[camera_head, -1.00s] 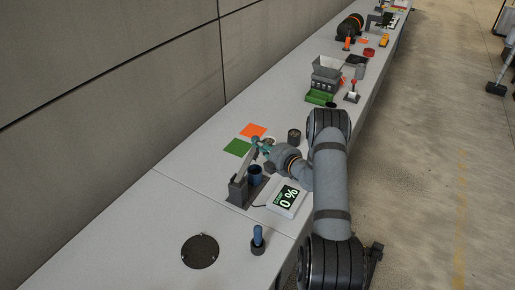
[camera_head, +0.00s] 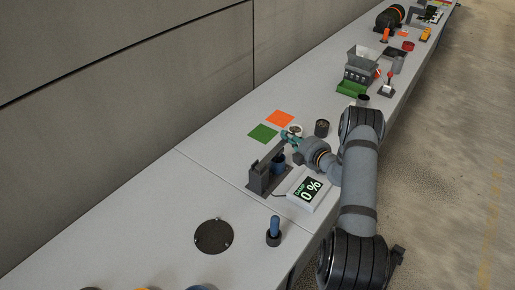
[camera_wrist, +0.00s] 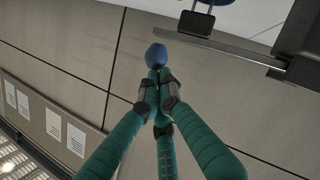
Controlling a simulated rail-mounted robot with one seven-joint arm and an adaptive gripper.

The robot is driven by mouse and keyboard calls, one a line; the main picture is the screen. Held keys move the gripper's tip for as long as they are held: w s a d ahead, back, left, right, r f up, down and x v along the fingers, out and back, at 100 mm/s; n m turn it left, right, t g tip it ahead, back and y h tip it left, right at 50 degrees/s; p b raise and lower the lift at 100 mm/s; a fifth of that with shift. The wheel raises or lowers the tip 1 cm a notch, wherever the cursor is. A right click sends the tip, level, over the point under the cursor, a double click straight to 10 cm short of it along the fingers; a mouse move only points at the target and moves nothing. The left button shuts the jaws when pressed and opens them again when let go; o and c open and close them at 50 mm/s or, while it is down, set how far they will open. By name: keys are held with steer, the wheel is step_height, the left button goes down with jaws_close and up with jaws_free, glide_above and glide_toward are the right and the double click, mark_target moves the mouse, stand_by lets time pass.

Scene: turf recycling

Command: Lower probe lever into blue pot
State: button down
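The probe lever (camera_head: 271,155) is a grey bar on a dark stand (camera_head: 258,180), sloping over the blue pot (camera_head: 278,168). In the wrist view the lever bar (camera_wrist: 235,48) runs from a dark block at the right to near a blue knob (camera_wrist: 156,55). A dark probe clip (camera_wrist: 196,24) sits on the bar beside the blue pot (camera_wrist: 213,2), which is cut by the top edge. My gripper (camera_head: 291,138), with teal fingers, is at the lever's free end. Its fingertips (camera_wrist: 157,78) are closed together at the base of the blue knob.
A display (camera_head: 310,190) reading 0 % stands right of the pot. Green (camera_head: 263,132) and orange (camera_head: 280,118) squares and a dark cup (camera_head: 321,128) lie beyond. A blue-handled item (camera_head: 274,228) and a round dark plate (camera_head: 213,237) are in front.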

stand_by(0.3)
steer(key=s+d+r, duration=0.5)
steer(key=s+r, duration=0.2)
steer(key=s, duration=0.3)
steer(key=shift+w+p, duration=0.15)
steer(key=shift+p, duration=0.15)
steer(key=w+a+f, duration=0.5)
steer(key=w+f, duration=0.2)
steer(key=w, duration=0.2)
steer(key=shift+w+b, duration=0.3)
steer(key=shift+w, duration=0.05)
